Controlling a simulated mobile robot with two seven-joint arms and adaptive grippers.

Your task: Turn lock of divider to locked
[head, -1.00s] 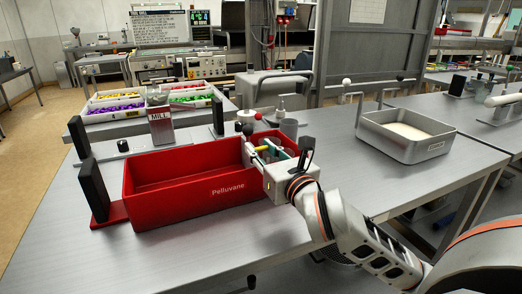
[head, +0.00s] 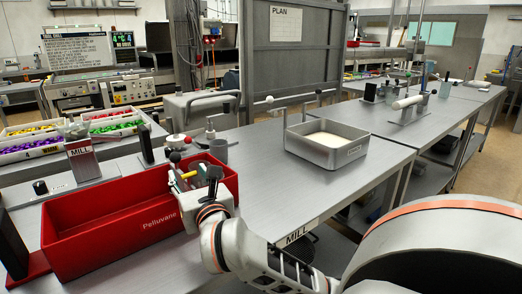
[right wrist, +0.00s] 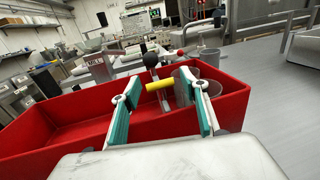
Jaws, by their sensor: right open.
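The red Pelluvane bin (head: 120,228) stands on the steel table at the left of the head view. In the right wrist view the red bin (right wrist: 65,140) fills the middle, with a greyish, see-through part (right wrist: 184,92) near its right end; I cannot tell if this is the divider. A short yellow bar (right wrist: 158,86), perhaps the lock, shows between the teal finger pads. My right gripper (right wrist: 158,82) is open, at the bin's right end, its fingers either side of the bar in the picture. It shows in the head view (head: 184,180). The lock's position is unclear.
A MILL box (head: 82,162) and a grey cup (head: 218,151) stand behind the bin. A steel pan (head: 326,153) of pale material sits further right. Trays of coloured pieces (head: 120,125) stand at the back left.

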